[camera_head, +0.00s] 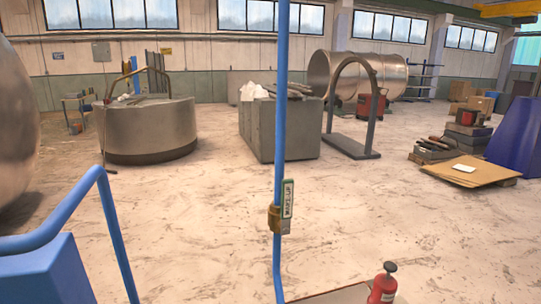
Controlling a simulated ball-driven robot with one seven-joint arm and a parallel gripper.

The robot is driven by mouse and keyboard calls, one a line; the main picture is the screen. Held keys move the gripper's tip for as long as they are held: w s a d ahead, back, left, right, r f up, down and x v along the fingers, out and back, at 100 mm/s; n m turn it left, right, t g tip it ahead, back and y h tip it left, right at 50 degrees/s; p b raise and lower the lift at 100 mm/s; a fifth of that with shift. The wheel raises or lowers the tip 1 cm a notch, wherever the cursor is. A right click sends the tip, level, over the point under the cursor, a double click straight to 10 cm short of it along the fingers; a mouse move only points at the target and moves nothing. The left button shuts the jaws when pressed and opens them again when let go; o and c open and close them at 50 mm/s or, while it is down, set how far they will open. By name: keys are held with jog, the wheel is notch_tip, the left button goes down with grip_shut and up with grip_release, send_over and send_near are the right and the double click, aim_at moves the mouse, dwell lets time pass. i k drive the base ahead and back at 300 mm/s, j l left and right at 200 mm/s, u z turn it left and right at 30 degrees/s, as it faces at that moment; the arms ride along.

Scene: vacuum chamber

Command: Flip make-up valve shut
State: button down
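The make-up valve (274,218) is a small brass body on a thin vertical blue pipe (281,100), near the middle of the camera_head view. An upright green-and-white label (288,198) with dark lettering sits against its right side; the lettering is too small to read surely. A small grey piece (286,227) shows below the label; I cannot tell whether it is the valve's lever or how it is set. My gripper is not in view, and nothing touches the valve.
A bent blue rail (70,205) and blue block (45,275) fill the lower left. A red bottle-like object (383,288) stands at the bottom right by a flat surface (335,296). A grey block (280,130) and metal drum (147,130) stand farther back. Open floor surrounds the pipe.

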aim_at(286, 185)
jog(key=i+l, duration=0.15)
jog(key=i, duration=0.45)
jog(key=i+l, duration=0.15)
jog(key=i, duration=0.45)
